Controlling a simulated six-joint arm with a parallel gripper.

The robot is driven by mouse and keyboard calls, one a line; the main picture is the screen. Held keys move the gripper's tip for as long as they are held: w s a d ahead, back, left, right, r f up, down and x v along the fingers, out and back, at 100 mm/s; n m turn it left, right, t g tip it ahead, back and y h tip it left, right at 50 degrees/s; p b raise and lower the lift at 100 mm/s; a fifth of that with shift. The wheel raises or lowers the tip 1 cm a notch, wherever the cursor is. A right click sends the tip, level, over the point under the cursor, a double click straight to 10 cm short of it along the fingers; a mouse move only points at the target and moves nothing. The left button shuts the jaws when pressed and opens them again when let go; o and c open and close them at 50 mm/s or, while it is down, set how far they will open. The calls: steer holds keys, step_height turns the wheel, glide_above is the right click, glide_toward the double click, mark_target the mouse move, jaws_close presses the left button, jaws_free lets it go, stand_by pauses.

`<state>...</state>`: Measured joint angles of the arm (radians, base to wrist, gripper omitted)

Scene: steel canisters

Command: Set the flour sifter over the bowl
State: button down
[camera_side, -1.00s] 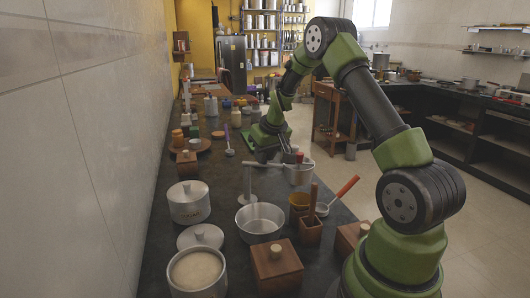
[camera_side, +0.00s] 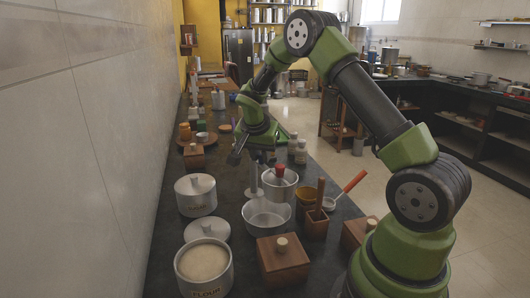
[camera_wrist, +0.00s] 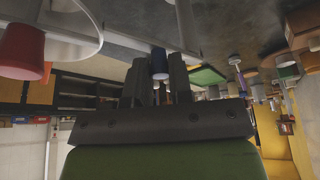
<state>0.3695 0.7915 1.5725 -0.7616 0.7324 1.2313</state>
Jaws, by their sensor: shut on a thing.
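The flour sifter (camera_side: 279,184) is a steel cup with a red knob on top. In the side view it shows at the far right edge of the steel bowl (camera_side: 258,222), partly overlapping it; I cannot tell whether it touches the rim. My gripper (camera_side: 236,156) is up and to the left of the cup, shut on the sifter's handle, which is mostly hidden. In the wrist view, the sifter's pale rim and red knob show at upper left, beside my gripper (camera_wrist: 160,68). A blue piece shows between the fingers; I cannot tell what it is.
A steel canister (camera_side: 196,199) and an open flour canister (camera_side: 202,275) stand left of the bowl. A lidded wooden box (camera_side: 283,267) is in front. A wooden holder (camera_side: 316,226) and red-handled tool (camera_side: 352,182) are at right. A pale post (camera_side: 253,178) stands behind.

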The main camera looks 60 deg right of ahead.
steer(key=shift+w+a+m+g, duration=0.2)
steer(key=shift+m+g, duration=0.05)
steer(key=shift+m, duration=0.4)
steer(key=shift+w+a+m+g, duration=0.2)
steer(key=shift+m+g, duration=0.05)
steer(key=shift+m, duration=0.4)
steer(key=c, duration=1)
jaws_free()
steer(key=shift+c, duration=0.2)
steer(key=shift+r, duration=0.1)
steer(key=v, duration=0.9)
steer(key=shift+a+r, duration=0.25)
steer(key=shift+r, duration=0.1)
